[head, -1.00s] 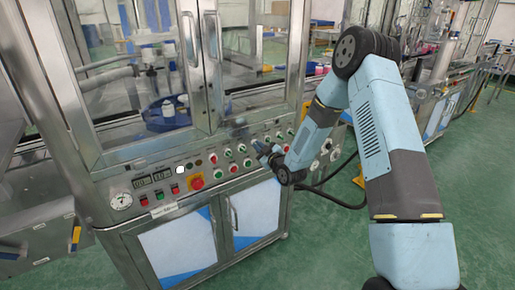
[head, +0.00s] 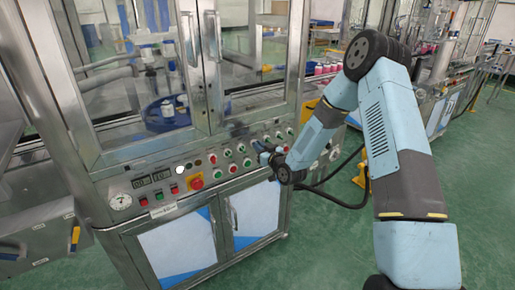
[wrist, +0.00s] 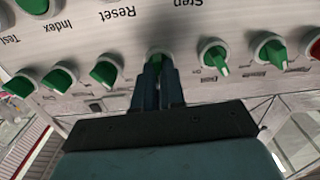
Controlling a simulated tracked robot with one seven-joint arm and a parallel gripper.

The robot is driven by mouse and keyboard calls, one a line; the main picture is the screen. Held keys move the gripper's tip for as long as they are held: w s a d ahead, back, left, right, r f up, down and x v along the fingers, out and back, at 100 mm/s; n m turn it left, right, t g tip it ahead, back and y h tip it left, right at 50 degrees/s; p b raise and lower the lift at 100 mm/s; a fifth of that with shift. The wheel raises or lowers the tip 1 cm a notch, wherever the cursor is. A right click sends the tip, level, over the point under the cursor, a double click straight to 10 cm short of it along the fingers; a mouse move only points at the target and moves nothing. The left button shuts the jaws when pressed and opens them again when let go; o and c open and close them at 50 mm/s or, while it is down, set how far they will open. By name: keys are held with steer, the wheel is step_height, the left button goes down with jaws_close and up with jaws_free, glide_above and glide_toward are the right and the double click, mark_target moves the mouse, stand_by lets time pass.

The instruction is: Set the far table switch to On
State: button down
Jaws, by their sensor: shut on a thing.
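A row of green rotary switches runs across the sloped panel (head: 160,174) of the cabinet. In the wrist view my gripper (wrist: 158,78) is shut on one green switch (wrist: 157,58), in the middle of the row. Only the switch's top and pale collar show between the fingers. Its label and pointing direction are hidden, so I cannot tell whether it is the far table switch or how it is set. In the head view my gripper (head: 262,149) is at the panel's right part, and the held switch cannot be made out.
In the wrist view another green switch (wrist: 215,58) stands close right, and a green switch (wrist: 105,72) stands left. A red knob (wrist: 315,47) is at the right edge. A red emergency button (head: 196,183) is on the panel. Glass doors rise above it.

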steer(key=m, duration=0.6)
steer(key=shift+d+f, duration=0.1)
steer(key=shift+f, duration=0.15)
steer(key=shift+m, duration=0.3)
steer(key=c, duration=1.2)
jaws_free()
steer(key=shift+r, duration=0.15)
steer(key=shift+d, duration=0.1)
steer(key=v, duration=1.3)
steer(key=shift+s+d, duration=0.25)
